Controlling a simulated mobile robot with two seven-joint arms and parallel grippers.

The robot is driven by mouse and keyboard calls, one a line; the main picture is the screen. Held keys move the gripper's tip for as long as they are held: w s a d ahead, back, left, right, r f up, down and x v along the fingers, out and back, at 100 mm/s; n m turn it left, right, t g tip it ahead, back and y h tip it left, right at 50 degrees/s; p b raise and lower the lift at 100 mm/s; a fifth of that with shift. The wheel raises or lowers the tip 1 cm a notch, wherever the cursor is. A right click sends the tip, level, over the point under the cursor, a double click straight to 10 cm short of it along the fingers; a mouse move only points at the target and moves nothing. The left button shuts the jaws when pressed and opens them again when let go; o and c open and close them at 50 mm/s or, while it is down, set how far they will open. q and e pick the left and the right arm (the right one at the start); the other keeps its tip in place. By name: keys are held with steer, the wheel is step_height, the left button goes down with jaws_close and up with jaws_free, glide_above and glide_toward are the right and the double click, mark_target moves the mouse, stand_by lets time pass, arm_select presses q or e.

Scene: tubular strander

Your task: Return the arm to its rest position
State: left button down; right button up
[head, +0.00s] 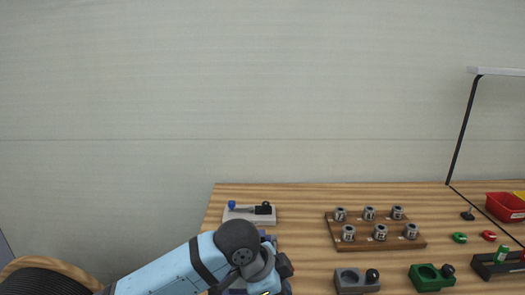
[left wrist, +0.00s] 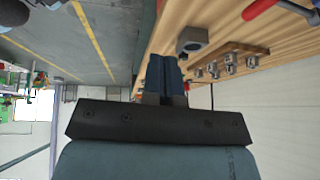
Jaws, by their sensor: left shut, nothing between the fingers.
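My left arm (head: 175,272) is light blue with dark joints and comes in from the lower left in the head view. Its wrist is bent at the near left edge of the wooden table (head: 300,197). My left gripper (left wrist: 164,60) shows in the left wrist view with its two dark blue fingers together and nothing between them. The fingers appear beside the table's edge; I cannot tell the exact gap. In the head view the fingertips are not clear. My right arm and gripper are not in view.
A pale fixture with a blue knob (head: 249,214) stands behind my wrist. A wooden rack (head: 375,246) holds several metal cylinders. Grey (head: 355,284) and green (head: 430,279) blocks stand at the front. A red bin (head: 506,207) and a lamp post (head: 465,130) are right. A cable reel (head: 45,278) is lower left.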

arm_select(q)
steer(key=s+a+f+n+t, duration=0.45)
steer(key=a+f+n, duration=0.25)
steer(key=f, duration=0.4)
steer(key=s+a+f+n+t, duration=0.45)
steer(key=a+f+n, duration=0.2)
steer(key=f, duration=0.55)
steer(key=s+a+f+n+y, duration=0.15)
steer(key=s+a+f, duration=0.25)
steer(key=s+a, duration=0.5)
step_height(320, 180, up, 11)
steer(key=p, duration=1.2)
steer(key=shift+a+f+m+t+y+p, duration=0.15)
steer(key=shift+a+m+t+y+p, duration=0.2)
steer(key=shift+y+p, duration=0.1)
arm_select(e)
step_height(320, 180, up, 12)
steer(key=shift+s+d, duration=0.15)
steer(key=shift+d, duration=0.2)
arm_select(q)
steer(key=shift+s, duration=0.1)
